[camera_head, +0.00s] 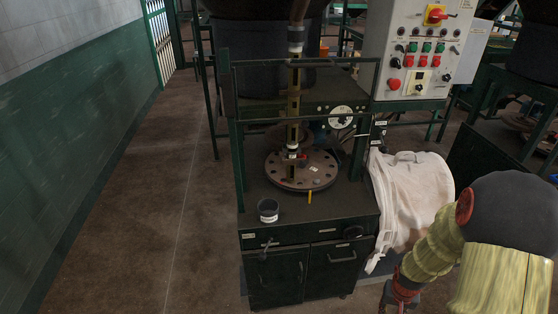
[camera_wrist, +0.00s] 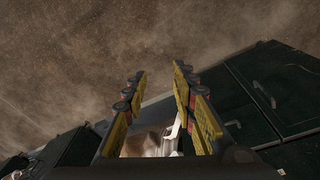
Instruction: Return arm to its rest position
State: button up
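My arm is folded at the lower right in the head view, with its end low at the bottom edge beside the cabinet, partly cut off. In the wrist view, the two yellow fingers of my gripper (camera_wrist: 160,78) stand apart. Nothing is held between their tips, and bare brown floor shows beyond them. A pale patch shows between the finger bases, perhaps part of the white bag. The white bulk bag (camera_head: 412,190) hangs at the right side of the station in the head view, just left of my arm.
The dark cabinet (camera_head: 310,232) carries a round flanged plate (camera_head: 325,172) and a small dark cup (camera_head: 268,210). Its doors also show in the wrist view (camera_wrist: 285,88). A control box (camera_head: 415,45) stands above the bag. The floor (camera_head: 150,220) at left is clear.

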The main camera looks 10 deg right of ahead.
jog(key=s+a+r+n+t, duration=0.1)
jog(key=s+a+r, duration=0.1)
jog(key=a+r, duration=0.5)
jog(key=s+a+r+n+t, duration=0.2)
jog(key=a+r, duration=0.5)
jog(key=r, duration=1.1)
jog(key=s+a+r+n+t+y, duration=0.1)
jog(key=s+a+r+n, duration=0.1)
jog(key=s+a+r, duration=0.2)
jog(key=a+r, duration=0.3)
jog(key=r, duration=0.5)
jog(key=shift+s+r+t+p, duration=0.25)
jog(key=shift+r+t+p, duration=0.1)
jog(key=shift+t, duration=0.05)
